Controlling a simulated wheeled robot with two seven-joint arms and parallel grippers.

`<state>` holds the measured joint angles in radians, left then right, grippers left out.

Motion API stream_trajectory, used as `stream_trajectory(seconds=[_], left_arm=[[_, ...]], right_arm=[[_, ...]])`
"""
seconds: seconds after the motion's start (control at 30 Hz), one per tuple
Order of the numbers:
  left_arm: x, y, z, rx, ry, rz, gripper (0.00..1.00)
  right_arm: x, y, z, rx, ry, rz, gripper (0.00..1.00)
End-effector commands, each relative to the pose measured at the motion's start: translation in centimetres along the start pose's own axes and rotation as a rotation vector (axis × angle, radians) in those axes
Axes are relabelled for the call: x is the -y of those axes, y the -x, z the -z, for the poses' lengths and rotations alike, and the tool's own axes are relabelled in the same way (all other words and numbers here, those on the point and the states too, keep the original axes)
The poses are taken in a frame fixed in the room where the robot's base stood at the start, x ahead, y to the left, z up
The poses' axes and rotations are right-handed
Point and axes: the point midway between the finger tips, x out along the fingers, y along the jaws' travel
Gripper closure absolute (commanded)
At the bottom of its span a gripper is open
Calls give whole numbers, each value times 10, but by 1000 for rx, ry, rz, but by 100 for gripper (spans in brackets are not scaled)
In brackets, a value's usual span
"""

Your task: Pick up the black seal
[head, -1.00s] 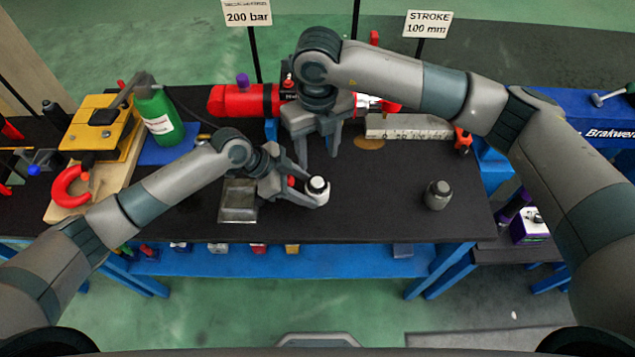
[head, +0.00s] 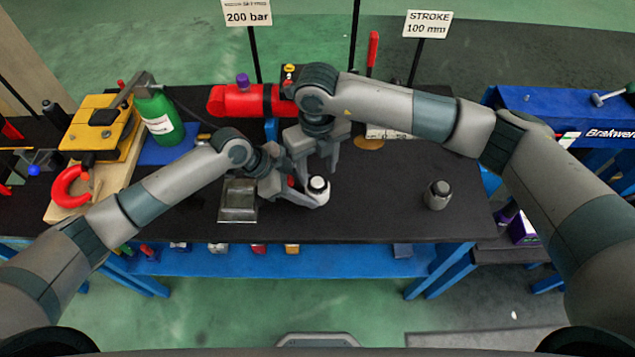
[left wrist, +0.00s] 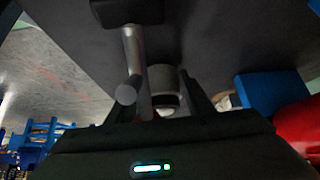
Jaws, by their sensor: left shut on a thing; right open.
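I cannot make out a separate black seal with certainty. My left gripper (head: 306,194) is shut on a pale cylinder with a dark top (head: 318,186), held over the black bench. In the left wrist view, a grey cylinder with a pale end (left wrist: 164,88) shows between the finger shapes, beside a metal rod (left wrist: 136,70). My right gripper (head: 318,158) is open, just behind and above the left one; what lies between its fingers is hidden. A dark grey cylinder with a black top (head: 437,196) stands apart on the right of the bench.
A metal tray (head: 238,212) lies left of my left gripper. A red cylinder (head: 232,100) lies behind my arms, and a green bottle (head: 158,118) is at the left. A yellow unit (head: 100,125) and red ring (head: 68,186) are farther left. The bench's front right is mostly clear.

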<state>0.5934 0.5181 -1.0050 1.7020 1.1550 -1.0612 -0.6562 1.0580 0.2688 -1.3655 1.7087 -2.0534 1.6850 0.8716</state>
Motion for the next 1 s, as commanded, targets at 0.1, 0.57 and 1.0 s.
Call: stream_trajectory(seconds=[0.1,0.57,1.0], left_arm=[[0,0,0,0,0,-1,83],[0,0,0,0,0,0,83],[0,0,0,0,0,0,83]], right_arm=[[1,-16,-3,-2,-2,1,53],[1,-42,-5,0,-1,1,53],[1,-41,-5,0,-1,1,84]])
